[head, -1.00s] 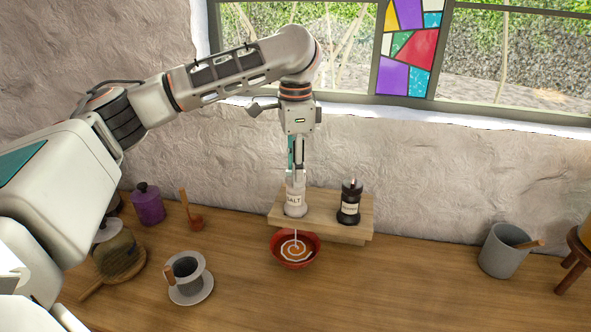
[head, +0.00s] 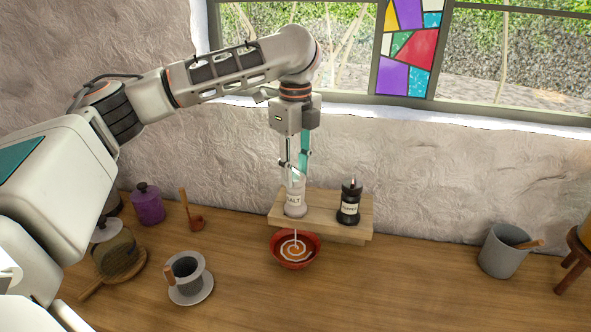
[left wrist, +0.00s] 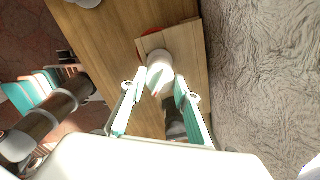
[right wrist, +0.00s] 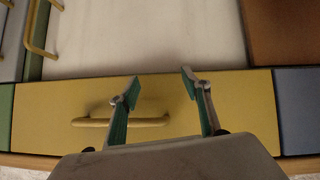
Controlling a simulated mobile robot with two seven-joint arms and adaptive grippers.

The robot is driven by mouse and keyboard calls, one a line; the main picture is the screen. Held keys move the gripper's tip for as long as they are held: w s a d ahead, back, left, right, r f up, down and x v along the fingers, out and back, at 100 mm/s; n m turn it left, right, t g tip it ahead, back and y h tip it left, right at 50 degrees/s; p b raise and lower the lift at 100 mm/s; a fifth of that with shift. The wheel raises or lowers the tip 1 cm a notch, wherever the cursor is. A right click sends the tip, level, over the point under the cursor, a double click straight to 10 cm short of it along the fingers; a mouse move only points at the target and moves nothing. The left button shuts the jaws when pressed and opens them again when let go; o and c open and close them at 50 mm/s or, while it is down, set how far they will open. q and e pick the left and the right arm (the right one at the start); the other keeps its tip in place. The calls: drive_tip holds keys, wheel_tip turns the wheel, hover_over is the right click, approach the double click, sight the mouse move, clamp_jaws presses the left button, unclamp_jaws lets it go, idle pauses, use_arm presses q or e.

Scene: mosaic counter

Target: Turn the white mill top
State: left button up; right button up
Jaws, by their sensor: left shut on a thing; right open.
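The white mill (head: 295,203), with dark lettering on its label, stands upright on a raised wooden board (head: 320,209) against the wall. My left gripper (head: 296,176) comes down from above and is shut on the top of the white mill. The mill's pale top also shows between the fingertips in the left wrist view (left wrist: 160,66). A black mill (head: 348,205) stands on the same board to the right, apart from the gripper. My right gripper (right wrist: 161,82) is open and empty, in front of a yellow drawer; it is not in the head view.
A red bowl (head: 295,262) with an orange and white swirl sits just in front of the board. A cup on a saucer (head: 190,292), a purple jar (head: 148,205) and a grey pot (head: 505,252) stand on the counter. The counter's right middle is clear.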

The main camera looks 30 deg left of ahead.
sight(296, 171)
use_arm(q)
drive_tip(key=m, duration=0.5)
drive_tip(key=shift+m, duration=2.5)
drive_tip(key=o, duration=1.1)
drive_tip(key=shift+r, duration=0.1)
wheel_tip(296, 171, up, 12)
drive_tip(key=shift+f, duration=0.1)
